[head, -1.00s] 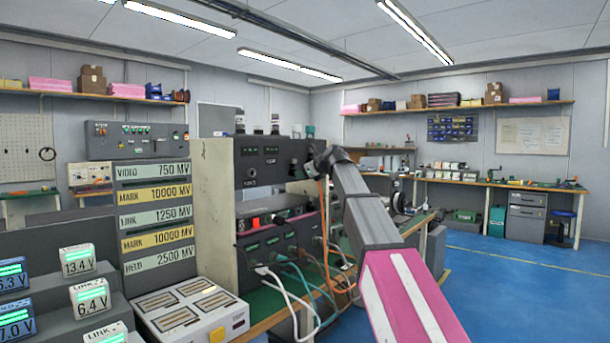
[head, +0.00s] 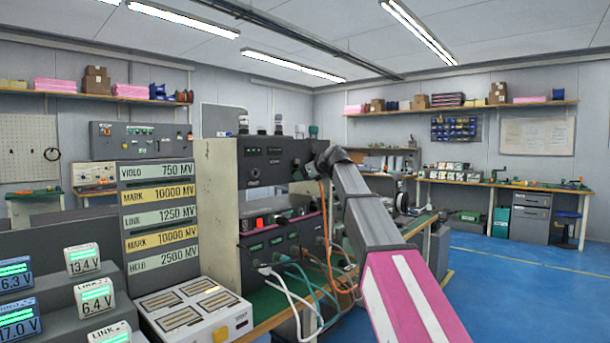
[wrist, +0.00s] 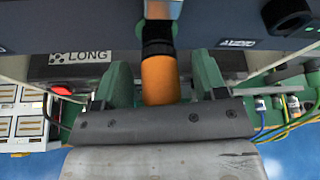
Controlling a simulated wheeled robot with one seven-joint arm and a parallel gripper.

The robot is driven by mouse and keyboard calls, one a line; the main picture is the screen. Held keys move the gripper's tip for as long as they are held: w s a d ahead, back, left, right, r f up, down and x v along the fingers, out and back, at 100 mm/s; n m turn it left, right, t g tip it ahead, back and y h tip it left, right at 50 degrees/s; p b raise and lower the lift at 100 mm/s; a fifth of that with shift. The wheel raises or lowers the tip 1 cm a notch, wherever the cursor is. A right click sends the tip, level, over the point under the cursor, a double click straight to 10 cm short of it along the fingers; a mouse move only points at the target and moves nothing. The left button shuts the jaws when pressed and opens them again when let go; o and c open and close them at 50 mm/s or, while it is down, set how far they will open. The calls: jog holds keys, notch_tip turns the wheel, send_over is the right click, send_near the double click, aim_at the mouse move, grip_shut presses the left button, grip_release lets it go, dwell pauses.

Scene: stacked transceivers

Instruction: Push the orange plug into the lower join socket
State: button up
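The orange plug (wrist: 158,80) shows in the wrist view, with a black collar at its far end pointing toward the dark panel. My gripper (wrist: 163,68) has its two green fingers on either side of the plug, with a narrow gap visible on each side. In the head view my gripper (head: 322,160) is at the right edge of the upper dark unit (head: 265,163), small and partly hidden by my arm. An orange cable (head: 325,205) hangs below it. I cannot make out the lower join socket or whether the plug is seated in it.
Lower dark units (head: 262,246) with pink trim carry white and teal cables. A white box with slotted panels (head: 190,310) stands in front on the green bench. A stack of labelled units (head: 158,218) is to the left. Blue floor (head: 510,290) is free at right.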

jog(key=v, duration=1)
jog(key=s+d+f+n+g+h, duration=0.1)
jog(key=s+d+f+n+h, duration=0.15)
jog(key=f, duration=1.05)
jog(key=s+d+f+n+g+h, duration=0.1)
jog(key=d+f+n, duration=0.25)
jog(key=f, duration=0.85)
jog(key=s+d+f+n+g+h, duration=0.2)
jog(key=d+f+n, duration=0.15)
jog(key=f, duration=0.95)
jog(key=s+d+f+n+g+h, duration=0.1)
jog(key=s+d+f+n, duration=0.2)
jog(key=s+f, duration=0.5)
jog(key=s+d+f+n+g+h, duration=0.2)
jog(key=s+f+n, duration=0.4)
jog(key=f, duration=0.5)
jog(key=s+d+f+n+g+h, duration=0.1)
jog(key=s+d+f+n, duration=0.3)
jog(key=s+f, duration=0.6)
jog(key=shift+d+f+n+g, duration=0.2)
jog(key=shift+d+n+g, duration=0.2)
jog(key=shift+n+g, duration=0.25)
